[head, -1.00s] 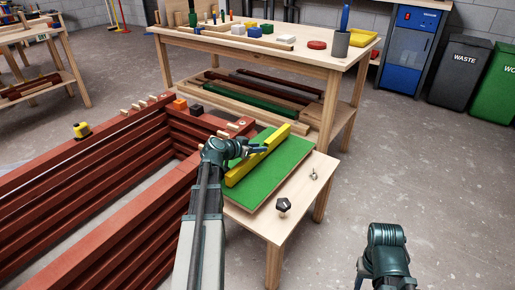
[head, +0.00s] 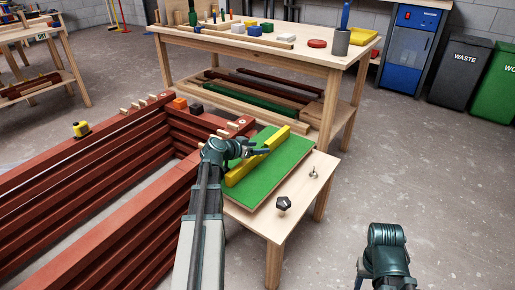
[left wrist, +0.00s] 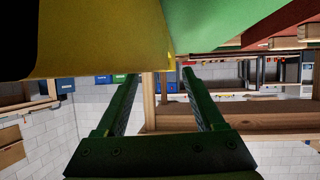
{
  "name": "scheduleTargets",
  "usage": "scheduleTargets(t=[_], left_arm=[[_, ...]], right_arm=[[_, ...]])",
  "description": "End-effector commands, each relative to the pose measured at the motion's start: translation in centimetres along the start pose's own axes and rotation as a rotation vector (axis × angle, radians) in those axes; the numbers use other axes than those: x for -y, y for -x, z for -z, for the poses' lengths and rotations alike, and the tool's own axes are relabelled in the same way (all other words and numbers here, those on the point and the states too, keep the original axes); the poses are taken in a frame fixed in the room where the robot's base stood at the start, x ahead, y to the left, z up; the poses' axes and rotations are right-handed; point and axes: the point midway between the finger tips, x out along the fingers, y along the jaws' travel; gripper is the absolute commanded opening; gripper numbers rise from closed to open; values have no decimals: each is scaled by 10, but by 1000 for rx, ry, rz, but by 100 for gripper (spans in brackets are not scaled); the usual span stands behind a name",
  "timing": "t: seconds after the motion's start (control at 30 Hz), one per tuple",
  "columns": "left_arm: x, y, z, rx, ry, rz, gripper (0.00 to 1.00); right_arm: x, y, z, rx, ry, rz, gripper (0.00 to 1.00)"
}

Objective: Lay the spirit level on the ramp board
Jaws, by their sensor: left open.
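The yellow spirit level (head: 243,172) lies along the green ramp board (head: 270,183), standing on its narrow edge and running from lower left to upper right. My left gripper (head: 262,147) is at the level's near-left side, around its middle, with its fingers spread. In the left wrist view the fingers (left wrist: 158,108) are apart with nothing between them. The yellow level (left wrist: 95,40) fills the upper left there, close to one finger, and the green board (left wrist: 215,25) is beside it. I cannot tell if a finger touches the level. My right arm shows at the lower right, its fingers hidden.
The board rests on a small wooden table (head: 308,196) with a black knob (head: 283,204) and a small metal piece (head: 314,172). Red battens (head: 95,170) are stacked to the left. A workbench (head: 300,55) stands behind. The floor on the right is clear.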

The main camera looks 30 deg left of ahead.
Motion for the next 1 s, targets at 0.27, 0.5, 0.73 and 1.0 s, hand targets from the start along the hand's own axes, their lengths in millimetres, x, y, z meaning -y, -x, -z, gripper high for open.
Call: scheduleTargets(t=[0.27,0.5,0.73,1.0], left_arm=[[-2,42,3,-1,2,3,70],[-1,95,3,-1,2,3,70],[0,127,2,-1,1,2,70],[0,138,0,-1,1,0,70]], right_arm=[[-2,22,-1,1,2,0,50],[-4,44,-2,1,8,0,50],[-6,57,-3,1,12,0,50],[-6,60,-3,1,13,0,50]])
